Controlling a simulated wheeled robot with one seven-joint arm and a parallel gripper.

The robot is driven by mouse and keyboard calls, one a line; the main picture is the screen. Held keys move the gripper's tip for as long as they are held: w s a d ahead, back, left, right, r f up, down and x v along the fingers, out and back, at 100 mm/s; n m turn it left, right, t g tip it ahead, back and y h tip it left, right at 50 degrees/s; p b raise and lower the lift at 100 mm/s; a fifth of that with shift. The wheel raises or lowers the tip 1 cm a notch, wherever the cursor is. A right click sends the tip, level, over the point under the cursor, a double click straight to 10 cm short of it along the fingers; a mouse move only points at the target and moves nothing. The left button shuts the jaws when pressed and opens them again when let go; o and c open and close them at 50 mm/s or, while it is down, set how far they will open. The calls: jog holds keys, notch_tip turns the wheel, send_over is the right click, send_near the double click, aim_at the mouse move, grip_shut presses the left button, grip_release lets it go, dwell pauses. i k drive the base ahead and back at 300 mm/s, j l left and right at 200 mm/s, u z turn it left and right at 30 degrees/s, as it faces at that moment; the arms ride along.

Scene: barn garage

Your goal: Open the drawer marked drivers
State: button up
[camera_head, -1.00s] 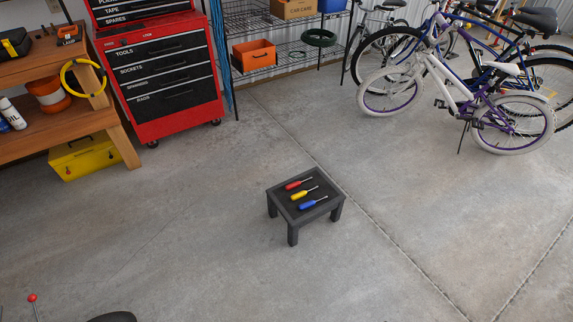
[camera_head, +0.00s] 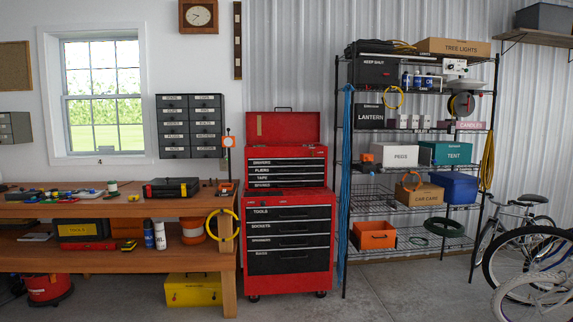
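The red tool chest (camera_head: 287,211) stands against the wall between the workbench and the wire shelving. Its upper box has several narrow black drawers. The top one (camera_head: 289,162) carries a small white label that seems to read drivers. Under it are the drawers marked pliers (camera_head: 289,170), tape (camera_head: 289,177) and spares (camera_head: 289,185). All of these look shut. The lid (camera_head: 284,127) of the upper box stands open. My gripper is not in view.
A wooden workbench (camera_head: 110,211) stands left of the chest, with a yellow toolbox (camera_head: 193,290) on the floor below. Wire shelving (camera_head: 408,251) with a hanging blue cord (camera_head: 346,190) stands close on the right. Bicycles (camera_head: 530,255) are farther right. The floor before the chest looks clear.

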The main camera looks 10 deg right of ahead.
aim_at(303, 160)
jog(key=i+u, duration=0.15)
jog(key=u, duration=0.2)
jog(key=i, duration=3.7)
